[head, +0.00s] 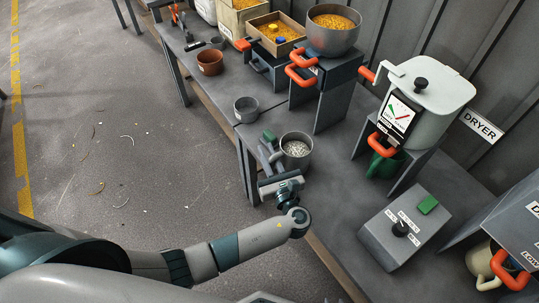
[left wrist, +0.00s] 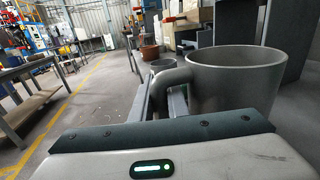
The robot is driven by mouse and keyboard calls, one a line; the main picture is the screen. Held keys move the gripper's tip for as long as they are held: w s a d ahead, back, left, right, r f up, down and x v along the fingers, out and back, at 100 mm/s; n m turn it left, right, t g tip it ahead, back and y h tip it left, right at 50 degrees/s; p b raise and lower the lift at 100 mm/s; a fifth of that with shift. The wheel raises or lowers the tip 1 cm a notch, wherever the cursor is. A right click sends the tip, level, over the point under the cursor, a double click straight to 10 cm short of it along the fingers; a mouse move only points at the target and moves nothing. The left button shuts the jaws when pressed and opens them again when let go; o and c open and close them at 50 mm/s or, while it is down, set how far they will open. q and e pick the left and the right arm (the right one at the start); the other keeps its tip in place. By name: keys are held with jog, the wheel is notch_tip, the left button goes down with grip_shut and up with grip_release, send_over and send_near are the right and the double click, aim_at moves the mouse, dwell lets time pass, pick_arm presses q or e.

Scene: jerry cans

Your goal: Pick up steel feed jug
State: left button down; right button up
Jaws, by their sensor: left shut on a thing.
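The steel feed jug (head: 297,163) is a grey metal cup with pale pellets in it, upright at the front edge of the workbench. In the left wrist view the jug (left wrist: 235,85) is large and close, with its handle (left wrist: 170,78) on the left side. My left gripper (head: 267,151) is at that handle and shut on it, with the fingers on either side. Whether the jug's base touches the bench is hard to tell. My right gripper is in neither view.
A smaller grey cup (head: 246,108) and a brown pot (head: 210,62) stand farther along the bench (head: 228,95). A switch box (head: 405,228) is nearer. Open floor lies left.

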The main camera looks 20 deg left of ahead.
pick_arm(q)
jog(key=s+d+r, duration=0.7)
jog(key=s+r, duration=0.1)
jog(key=r, duration=0.2)
jog(key=shift+s+d+b, duration=0.35)
pick_arm(e)
jog(key=shift+w+a, duration=0.15)
pick_arm(q)
jog(key=shift+f, duration=0.1)
